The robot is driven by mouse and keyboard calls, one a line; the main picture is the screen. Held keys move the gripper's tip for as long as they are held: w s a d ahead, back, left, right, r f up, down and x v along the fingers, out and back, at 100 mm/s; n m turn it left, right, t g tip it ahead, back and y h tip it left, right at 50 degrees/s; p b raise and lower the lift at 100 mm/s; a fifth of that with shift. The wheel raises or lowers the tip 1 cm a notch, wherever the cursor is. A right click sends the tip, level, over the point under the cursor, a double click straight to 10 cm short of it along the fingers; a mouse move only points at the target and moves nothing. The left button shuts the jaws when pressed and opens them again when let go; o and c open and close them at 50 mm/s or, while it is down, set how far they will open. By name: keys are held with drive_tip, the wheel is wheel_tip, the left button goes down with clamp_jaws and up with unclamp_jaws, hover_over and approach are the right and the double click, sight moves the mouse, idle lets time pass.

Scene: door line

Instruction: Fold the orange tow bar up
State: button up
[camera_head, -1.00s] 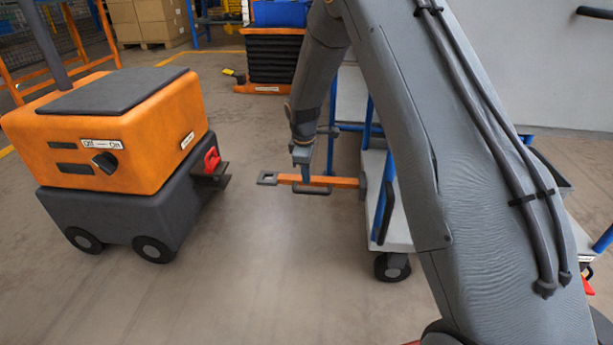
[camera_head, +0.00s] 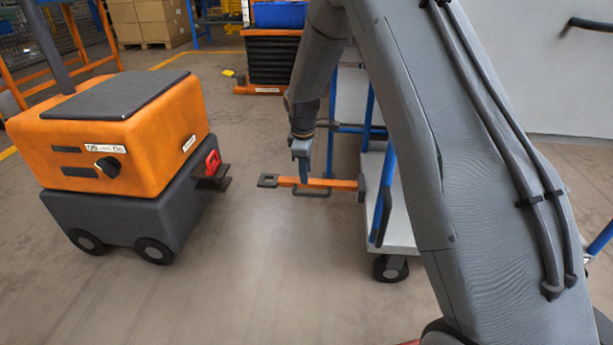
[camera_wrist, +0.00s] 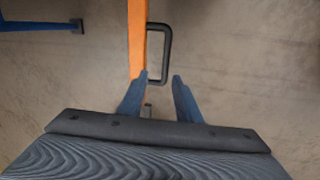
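The orange tow bar (camera_head: 340,184) sticks out level to the left from the low grey cart (camera_head: 399,222), with a dark eye at its free end and a dark loop handle (camera_head: 312,193) on its near side. In the wrist view the bar (camera_wrist: 137,40) runs up the picture, with the handle (camera_wrist: 168,50) to its right. The near end of the handle shows around the gap between the fingertips. Whether they touch it is unclear.
An orange and grey tugger (camera_head: 122,140) with a red-handled hitch (camera_head: 212,160) stands left of the bar's free end. Bare floor lies between them. Blue cart posts stand close to the right of my gripper. A blue bin stands behind.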

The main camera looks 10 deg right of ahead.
drive_tip(key=r, duration=0.2)
drive_tip(key=r+p, duration=0.1)
drive_tip(key=r, duration=0.1)
drive_tip(key=shift+s+a, duration=0.15)
drive_tip(key=shift+s, duration=0.25)
